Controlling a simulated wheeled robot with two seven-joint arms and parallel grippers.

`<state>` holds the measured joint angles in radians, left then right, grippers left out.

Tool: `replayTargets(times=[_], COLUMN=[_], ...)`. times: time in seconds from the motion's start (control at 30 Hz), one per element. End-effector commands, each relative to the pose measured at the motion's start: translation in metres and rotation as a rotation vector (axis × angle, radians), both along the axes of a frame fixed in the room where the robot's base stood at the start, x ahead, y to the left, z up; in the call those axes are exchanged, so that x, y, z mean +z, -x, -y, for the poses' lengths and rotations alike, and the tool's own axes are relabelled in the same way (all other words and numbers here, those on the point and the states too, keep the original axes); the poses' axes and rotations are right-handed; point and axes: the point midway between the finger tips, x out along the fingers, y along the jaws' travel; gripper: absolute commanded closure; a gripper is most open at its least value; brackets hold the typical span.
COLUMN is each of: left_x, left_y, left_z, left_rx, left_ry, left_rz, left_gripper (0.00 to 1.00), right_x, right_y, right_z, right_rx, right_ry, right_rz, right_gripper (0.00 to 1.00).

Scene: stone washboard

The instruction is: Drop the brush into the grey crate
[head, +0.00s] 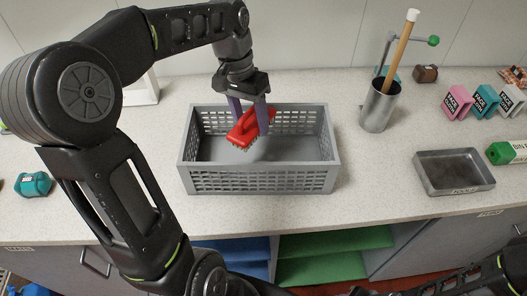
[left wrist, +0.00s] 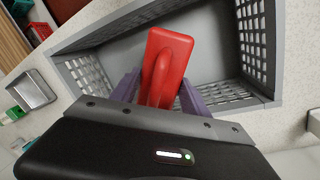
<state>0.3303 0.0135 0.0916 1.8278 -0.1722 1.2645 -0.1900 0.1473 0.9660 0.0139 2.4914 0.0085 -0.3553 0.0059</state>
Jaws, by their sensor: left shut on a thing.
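The red brush (head: 247,127) has pale bristles on its underside and hangs tilted over the inside of the grey crate. My left gripper (head: 249,117) comes down from above and is shut on the brush, with its purple fingers on either side. The brush also shows in the left wrist view (left wrist: 168,62), between the purple fingertips (left wrist: 158,92). The grey crate (head: 262,181) has slotted walls and stands on the speckled counter; its floor shows bare around the brush. My right gripper is out of the picture; only dark arm links show at the lower right.
A metal cup (head: 379,108) with a wooden stick stands right of the crate. A grey metal tray (head: 455,172), a green roll (head: 506,152) and several small coloured boxes (head: 457,102) lie further right. A teal item (head: 34,184) lies at the left. Counter beside the crate is clear.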

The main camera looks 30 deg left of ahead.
Motion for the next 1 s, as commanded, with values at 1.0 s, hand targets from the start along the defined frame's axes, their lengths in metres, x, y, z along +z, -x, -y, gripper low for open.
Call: replayTargets(times=[1.0], left_x=[0.051], left_y=[-0.001], left_z=[-0.009], left_rx=[0.001], left_ry=[0.0], left_rz=[0.003], left_gripper=[0.21], right_x=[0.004], right_y=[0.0], right_z=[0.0], right_rx=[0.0], right_ry=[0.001], right_rz=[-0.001], right_gripper=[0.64])
